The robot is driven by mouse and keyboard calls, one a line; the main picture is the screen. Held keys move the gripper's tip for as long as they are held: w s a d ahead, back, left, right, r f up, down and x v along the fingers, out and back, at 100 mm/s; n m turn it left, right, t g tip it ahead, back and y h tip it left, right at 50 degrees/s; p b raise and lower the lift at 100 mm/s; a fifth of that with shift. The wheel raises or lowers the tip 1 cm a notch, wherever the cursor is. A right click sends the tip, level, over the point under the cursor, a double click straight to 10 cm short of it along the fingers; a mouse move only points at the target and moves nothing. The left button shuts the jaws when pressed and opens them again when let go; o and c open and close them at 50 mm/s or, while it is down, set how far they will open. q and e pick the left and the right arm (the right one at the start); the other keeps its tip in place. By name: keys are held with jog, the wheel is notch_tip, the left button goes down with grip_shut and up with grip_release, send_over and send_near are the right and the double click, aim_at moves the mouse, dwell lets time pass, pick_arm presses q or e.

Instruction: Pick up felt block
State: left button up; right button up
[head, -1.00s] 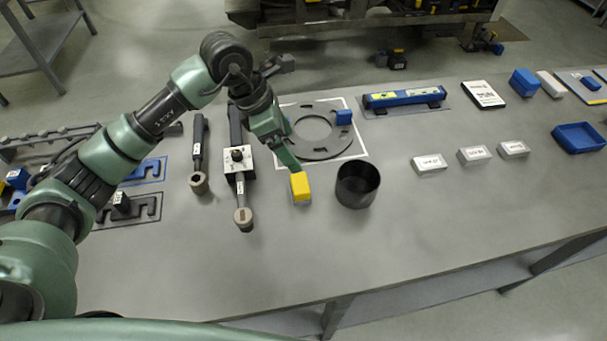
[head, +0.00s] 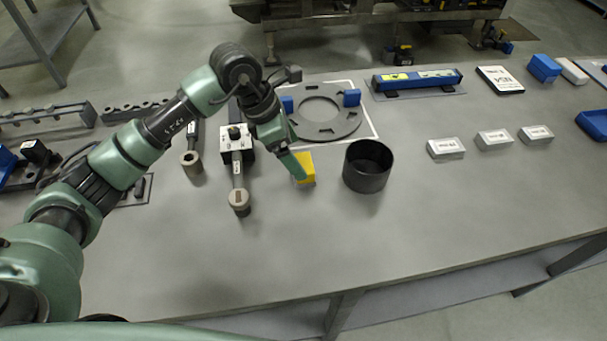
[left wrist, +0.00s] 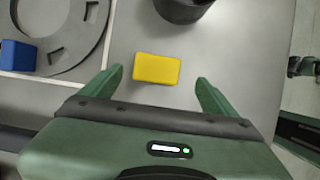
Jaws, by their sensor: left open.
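The felt block is most likely the yellow block (head: 306,168), on the grey bench just left of the dark round cup. My left gripper (head: 297,170) is at the block in the head view, with a green finger partly covering its left side. In the left wrist view the yellow block (left wrist: 157,69) lies ahead of the gap between the two open green fingers (left wrist: 158,88). The fingers do not touch it in that view. The gripper is empty. My right gripper is in neither view.
A dark open cup (head: 368,166) stands close right of the block. A turret plate ring (head: 345,131) with blue blocks lies behind. A torque tool (head: 239,200) lies left. White boxes (head: 445,149) sit right. The front bench area is clear.

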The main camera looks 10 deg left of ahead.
aim_at(302, 164)
pick_arm(q)
jog(key=p+x, duration=0.2)
jog(key=x, duration=0.4)
jog(key=shift+w+f+p, duration=0.2)
jog(key=shift+p, duration=0.2)
jog(key=shift+f, duration=0.25)
jog(key=c, duration=1.5)
jog(key=shift+w+r, duration=0.1)
jog(key=shift+r, duration=0.05)
notch_tip(302, 164, up, 20)
jog(key=b, duration=0.4)
jog(key=shift+b, duration=0.3)
